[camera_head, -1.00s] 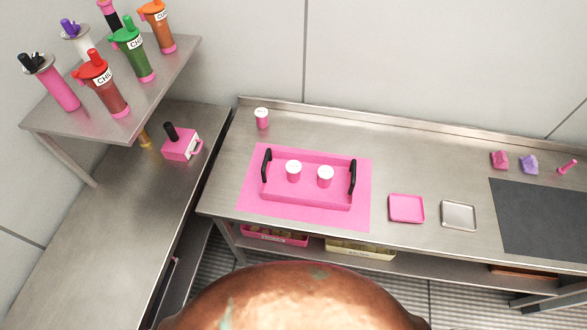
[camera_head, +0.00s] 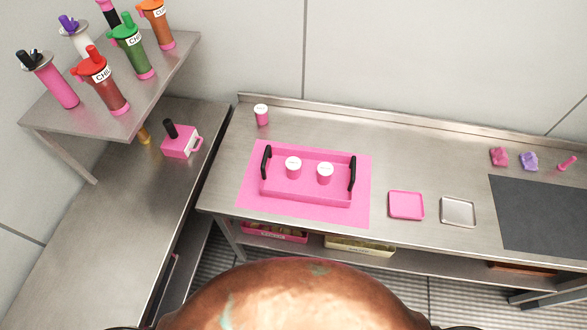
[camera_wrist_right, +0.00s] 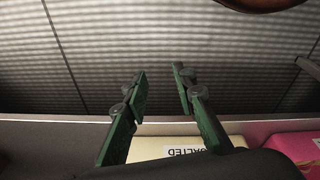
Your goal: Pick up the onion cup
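Three pink cups with white lids stand on the steel counter side. One cup (camera_head: 262,117) stands at the back left of the counter, and a left cup (camera_head: 293,169) and a right cup (camera_head: 325,175) stand in a pink tray (camera_head: 308,199) with black handles. Their lid markings are too small to read, so I cannot tell which is the onion cup. My right gripper (camera_wrist_right: 158,72) shows in the right wrist view, its green fingers apart with nothing between them. My left gripper is not in view.
The tray rests on a pink mat (camera_head: 250,203). A small pink tray (camera_head: 406,206), a metal tray (camera_head: 458,212) and a dark mat (camera_head: 540,220) lie to the right. Several seasoning drums stand on a left shelf (camera_head: 165,78). Labelled bins, including a yellow one (camera_head: 358,246), sit below the counter.

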